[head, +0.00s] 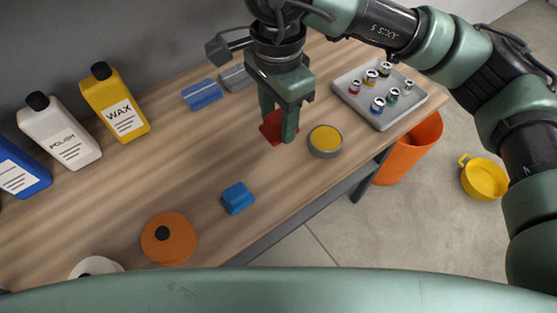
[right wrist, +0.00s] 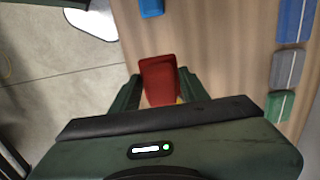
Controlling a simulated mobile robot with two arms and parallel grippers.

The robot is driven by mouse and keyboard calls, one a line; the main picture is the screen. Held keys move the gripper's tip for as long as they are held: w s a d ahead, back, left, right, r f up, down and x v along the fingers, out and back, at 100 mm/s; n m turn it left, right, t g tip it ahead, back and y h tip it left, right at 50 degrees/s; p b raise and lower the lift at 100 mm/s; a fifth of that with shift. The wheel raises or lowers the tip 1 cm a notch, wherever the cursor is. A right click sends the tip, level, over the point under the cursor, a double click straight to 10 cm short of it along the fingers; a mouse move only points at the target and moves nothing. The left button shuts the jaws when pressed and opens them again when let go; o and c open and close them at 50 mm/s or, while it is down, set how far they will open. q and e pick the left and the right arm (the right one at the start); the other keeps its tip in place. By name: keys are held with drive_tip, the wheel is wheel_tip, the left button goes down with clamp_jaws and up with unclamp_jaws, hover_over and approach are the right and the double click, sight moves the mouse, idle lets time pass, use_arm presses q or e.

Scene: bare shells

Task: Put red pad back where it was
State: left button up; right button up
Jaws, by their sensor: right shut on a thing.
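The red pad (head: 270,127) is between the fingers of my right gripper (head: 280,138), over the wooden table. In the right wrist view the red pad (right wrist: 160,76) shows between the two green fingers, and the right gripper (right wrist: 157,95) is shut on it. I cannot tell whether the pad touches the table. A blue pad (head: 202,95) and a grey pad (head: 235,77) lie in a row at the back. The right wrist view also shows a green pad (right wrist: 279,106) in that row, beside the grey pad (right wrist: 286,68). My left gripper is not in view.
An open tin with yellow contents (head: 325,140) stands just right of the gripper. A grey tray (head: 411,102) holds several small cans. A blue block (head: 237,198) and an orange disc (head: 169,239) lie in front. Bottles, including yellow wax (head: 116,104), stand left. An orange bin (head: 408,155) stands beside the table.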

drive_tip(key=p, duration=0.4)
approach(278, 175)
wheel_tip(278, 175, down, 5)
drive_tip(key=shift+f, duration=0.2)
drive_tip(key=shift+w+f, duration=0.1)
drive_tip(key=shift+f, duration=0.3)
drive_tip(key=shift+f+b, duration=0.1)
drive_tip(key=shift+b, duration=0.35)
drive_tip(key=o, duration=1.4)
drive_tip(key=shift+o, duration=0.2)
